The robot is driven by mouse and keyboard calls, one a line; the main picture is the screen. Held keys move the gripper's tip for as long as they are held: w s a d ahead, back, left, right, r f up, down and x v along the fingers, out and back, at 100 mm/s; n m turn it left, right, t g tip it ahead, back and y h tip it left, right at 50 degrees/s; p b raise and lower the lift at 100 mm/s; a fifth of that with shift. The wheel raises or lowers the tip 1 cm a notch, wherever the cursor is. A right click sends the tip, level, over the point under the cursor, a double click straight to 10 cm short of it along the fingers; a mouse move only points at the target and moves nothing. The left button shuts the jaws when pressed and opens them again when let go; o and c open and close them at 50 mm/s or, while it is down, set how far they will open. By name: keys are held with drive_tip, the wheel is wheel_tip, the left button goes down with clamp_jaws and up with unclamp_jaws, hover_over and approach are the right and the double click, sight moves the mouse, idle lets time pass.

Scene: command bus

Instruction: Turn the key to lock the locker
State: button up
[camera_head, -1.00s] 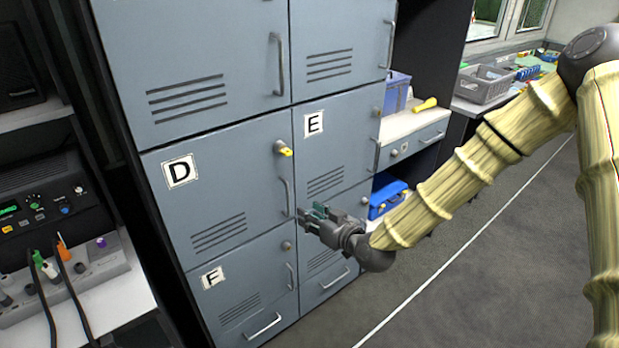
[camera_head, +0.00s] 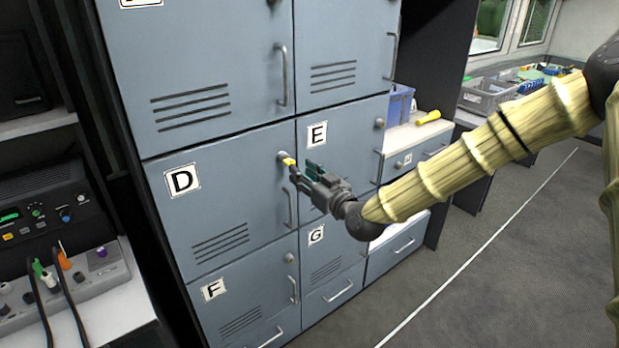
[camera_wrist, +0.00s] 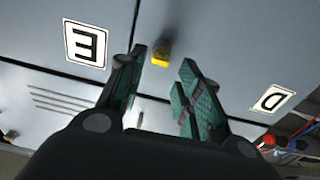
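The yellow key (camera_head: 287,159) sits in the lock at the upper right of locker door D (camera_head: 215,200), which is closed. My gripper (camera_head: 298,171) is right beside the key in the head view, its fingertips near the key. In the wrist view my gripper (camera_wrist: 160,75) has its two teal-padded fingers apart, with nothing between them. The key (camera_wrist: 161,51) shows there just beyond the fingertips, closer to the left finger. Whether a fingertip touches the key I cannot tell.
Door D's bar handle (camera_head: 291,207) is just below the lock. Locker door E (camera_head: 350,125) is to the right and door F (camera_head: 235,295) below. A desk with a grey basket (camera_head: 487,95) stands at the back right. The floor (camera_head: 470,265) on the right is clear.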

sight(288, 161)
drive_tip(key=shift+b+x, duration=0.55)
drive_tip(key=shift+x, duration=2.1)
clamp_jaws()
drive_tip(key=shift+c, duration=1.3)
unclamp_jaws()
drive_tip(key=shift+s+d, duration=0.1)
